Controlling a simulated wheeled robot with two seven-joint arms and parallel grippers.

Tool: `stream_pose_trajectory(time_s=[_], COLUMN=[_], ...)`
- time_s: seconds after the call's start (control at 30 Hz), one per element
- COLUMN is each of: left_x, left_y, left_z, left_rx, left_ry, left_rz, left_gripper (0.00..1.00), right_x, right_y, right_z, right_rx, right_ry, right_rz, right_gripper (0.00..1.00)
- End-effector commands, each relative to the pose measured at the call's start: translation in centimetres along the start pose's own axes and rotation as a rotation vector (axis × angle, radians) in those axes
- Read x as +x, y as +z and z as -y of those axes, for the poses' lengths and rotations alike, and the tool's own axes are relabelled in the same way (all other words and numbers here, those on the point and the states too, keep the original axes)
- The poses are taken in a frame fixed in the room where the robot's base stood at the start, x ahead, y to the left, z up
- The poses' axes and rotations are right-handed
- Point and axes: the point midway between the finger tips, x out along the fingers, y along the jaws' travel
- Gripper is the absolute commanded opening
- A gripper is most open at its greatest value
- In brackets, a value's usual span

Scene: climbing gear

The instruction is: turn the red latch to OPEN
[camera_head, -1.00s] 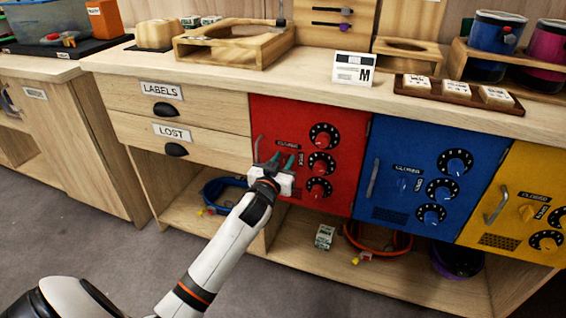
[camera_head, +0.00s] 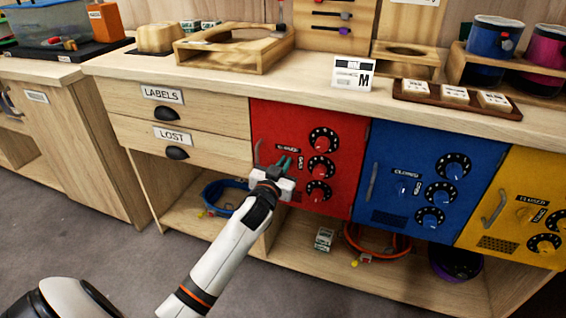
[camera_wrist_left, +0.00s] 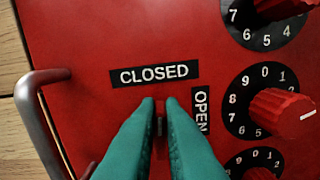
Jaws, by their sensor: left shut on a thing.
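The red cabinet door (camera_head: 335,135) carries the latch, which is mostly hidden by my fingers in the head view. In the left wrist view a thin strip of the red latch (camera_wrist_left: 161,128) shows between the fingers, upright below the CLOSED label (camera_wrist_left: 154,74). The OPEN label (camera_wrist_left: 201,110) is to its right. My left gripper (camera_head: 284,163) is at the door, its green fingers (camera_wrist_left: 160,105) shut on the latch from both sides. My right gripper is in neither view.
A metal handle (camera_wrist_left: 42,110) stands out just left of the latch. Numbered red dials (camera_wrist_left: 280,108) are close on the right. The blue door (camera_head: 400,160) and yellow door (camera_head: 525,180) are further right. Drawers (camera_head: 185,140) are to the left, with an open shelf below.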

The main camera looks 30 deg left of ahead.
Motion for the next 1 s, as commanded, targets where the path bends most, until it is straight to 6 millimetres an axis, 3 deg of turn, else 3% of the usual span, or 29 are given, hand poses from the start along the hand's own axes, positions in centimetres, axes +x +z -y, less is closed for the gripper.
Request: stream_pose_trajectory(time_s=[0.17, 0.53, 0.7, 1.0], left_x=[0.0, 0.0, 0.0, 0.0], left_y=[0.2, 0.0, -0.2, -0.6], left_z=[0.2, 0.7, 0.9, 1.2], left_rx=[0.138, 0.491, 0.653, 0.939], left_ry=[0.0, -0.001, -0.001, -0.002], left_rz=[-0.003, -0.002, -0.001, -0.001], left_gripper=[0.0, 0.0, 0.0, 0.0], right_x=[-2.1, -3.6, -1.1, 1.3], right_y=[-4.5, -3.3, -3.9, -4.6], right_z=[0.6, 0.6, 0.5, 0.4], right_rx=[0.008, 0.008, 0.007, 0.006], right_ry=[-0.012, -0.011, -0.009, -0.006], right_rz=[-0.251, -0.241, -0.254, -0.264], right_gripper=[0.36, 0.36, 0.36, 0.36])
